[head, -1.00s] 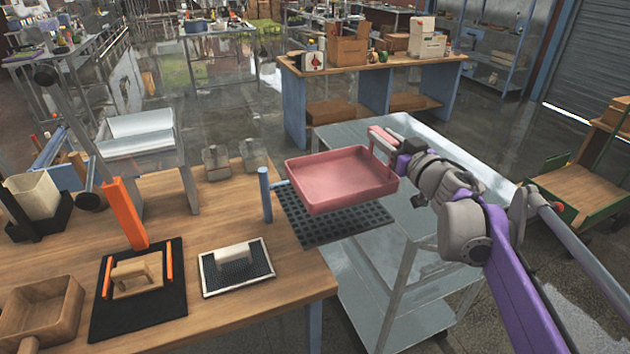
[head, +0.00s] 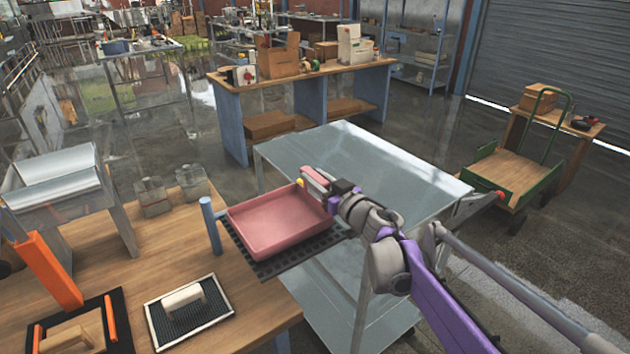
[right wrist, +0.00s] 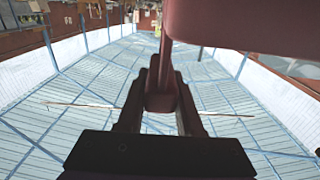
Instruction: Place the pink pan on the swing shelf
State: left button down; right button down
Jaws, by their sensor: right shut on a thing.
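The pink pan (head: 272,224) is a shallow rectangular tray, roughly level, over the dark perforated swing shelf (head: 306,256). The shelf's front and right edges show below the pan; the pan hides the rest. A blue post (head: 211,226) stands at the shelf's left. I cannot tell whether the pan touches the shelf. My right gripper (head: 318,186) is shut on the pan's handle at its far right corner. In the right wrist view the fingers (right wrist: 160,100) close around the handle, and the pan's underside (right wrist: 250,25) fills the upper right. My left gripper is not in view.
A wooden bench (head: 235,302) lies at the left, with a framed black mat (head: 189,310) and metal containers (head: 152,197) on it. A grey metal cart (head: 385,165) stands behind and right of the shelf, under my right arm. A green trolley (head: 515,180) is farther right.

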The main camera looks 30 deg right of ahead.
jog(key=shift+f, duration=0.2)
jog(key=shift+f, duration=0.2)
jog(key=c, duration=0.6)
grip_release()
jog(key=shift+o, duration=0.2)
jog(key=shift+r, duration=0.15)
